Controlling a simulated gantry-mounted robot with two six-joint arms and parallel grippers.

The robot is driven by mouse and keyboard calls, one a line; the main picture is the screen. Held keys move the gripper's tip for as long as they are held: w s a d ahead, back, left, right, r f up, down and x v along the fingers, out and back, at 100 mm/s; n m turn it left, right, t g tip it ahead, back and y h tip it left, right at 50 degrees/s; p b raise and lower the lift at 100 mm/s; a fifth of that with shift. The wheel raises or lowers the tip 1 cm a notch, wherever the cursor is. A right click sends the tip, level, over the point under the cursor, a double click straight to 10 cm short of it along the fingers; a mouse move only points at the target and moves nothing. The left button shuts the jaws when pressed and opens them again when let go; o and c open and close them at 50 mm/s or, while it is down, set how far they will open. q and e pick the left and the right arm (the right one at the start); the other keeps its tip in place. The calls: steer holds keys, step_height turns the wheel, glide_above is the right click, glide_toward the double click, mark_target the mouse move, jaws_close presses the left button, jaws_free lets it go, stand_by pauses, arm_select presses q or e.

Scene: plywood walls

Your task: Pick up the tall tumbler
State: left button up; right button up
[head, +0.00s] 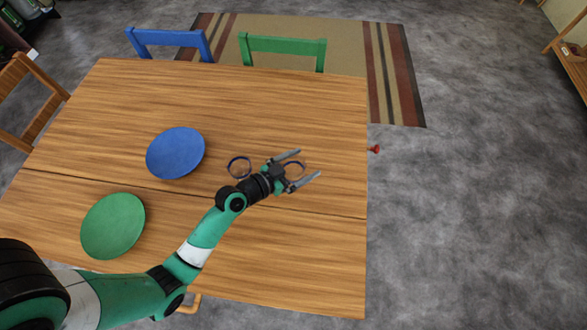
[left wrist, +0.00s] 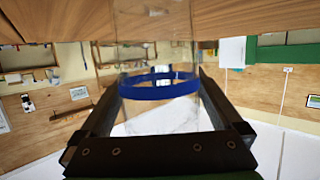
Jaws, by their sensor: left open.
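The other, a clear tumbler (head: 297,164), is between the fingers of my left gripper (head: 309,162). In the left wrist view this tumbler (left wrist: 160,89) shows its blue band between the two fingers, which are spread and not closed on it. Which glass is taller is hard to tell from above. My right gripper is not in view.
The wooden table (head: 300,240) also holds a blue plate (head: 176,153) and a green plate (head: 113,225) to the left. A blue chair (head: 170,38) and a green chair (head: 283,46) stand at the far edge. The table's right edge is near the gripper.

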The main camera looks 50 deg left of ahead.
mark_target(302, 159)
arm_select(q)
steer(key=shift+s, duration=0.1)
steer(key=c, duration=1.2)
steer(key=shift+r, duration=0.1)
steer(key=r+p, duration=0.1)
steer(key=r, duration=0.1)
steer(key=r+p, duration=0.2)
steer(key=shift+s+d+r, duration=0.2)
steer(key=shift+r, duration=0.05)
steer(key=s+r+p, duration=0.1)
steer(key=s+d+r+p, duration=0.1)
steer(key=r, duration=0.1)
steer(key=s+d+r+p, duration=0.1)
steer(key=shift+d+r+p, duration=0.25)
steer(key=shift+r+p, duration=0.1)
steer(key=shift+r, duration=0.05)
steer(key=s+d+r+p, duration=0.3)
steer(key=s+d, duration=0.2)
steer(key=s, duration=0.2)
steer(key=shift+s+d+r, duration=0.3)
steer(key=shift+s+d, duration=0.05)
